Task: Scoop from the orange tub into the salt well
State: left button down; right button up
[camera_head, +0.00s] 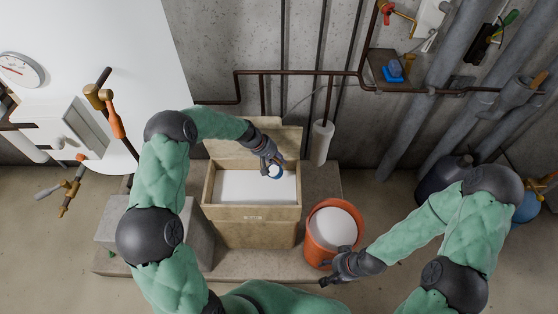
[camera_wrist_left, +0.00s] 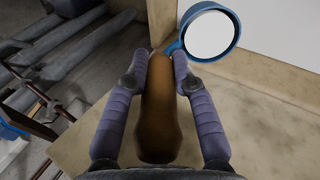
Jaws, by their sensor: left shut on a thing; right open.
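The salt well is a wooden box (camera_head: 225,228) with a raised lid, and flat white salt (camera_head: 240,187) fills its inside. The orange tub (camera_head: 318,247) stands to its right with white material (camera_head: 334,226) inside. My left gripper (camera_head: 271,163) is over the back right part of the well, shut on the brown handle (camera_wrist_left: 160,110) of a blue scoop (camera_head: 278,173). In the left wrist view the scoop's blue cup (camera_wrist_left: 174,46) shows a white, level-looking fill. My right gripper (camera_head: 331,280) is open and empty at the tub's front rim; I cannot tell whether it touches.
The well's raised lid (camera_head: 285,132) stands behind the scoop. A white cylinder (camera_head: 322,142) is on the wall to the right. Pipes (camera_head: 300,72) cross the back wall. A grey block (camera_head: 115,222) is left of the well. Floor is free at the far left.

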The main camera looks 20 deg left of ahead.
pick_arm(q)
jog(key=shift+f+b, duration=0.2)
jog(key=shift+b, duration=0.15)
dwell(0.4)
jog(key=shift+a+b, duration=0.1)
jog(key=shift+b, duration=0.25)
jog(key=shift+s+a+r+t+h+b, duration=0.3)
jog(key=shift+a+h+b, duration=0.3)
jog(key=shift+b, duration=2.05)
jog(key=shift+s+a+r+t+h+b, duration=0.15)
jog(key=shift+s+a+t+h+b, duration=0.4)
jog(key=shift+b, duration=2.05)
jog(key=shift+w+r+h+b, duration=0.1)
jog(key=shift+w+h+b, duration=0.2)
jog(key=shift+b, duration=0.3)
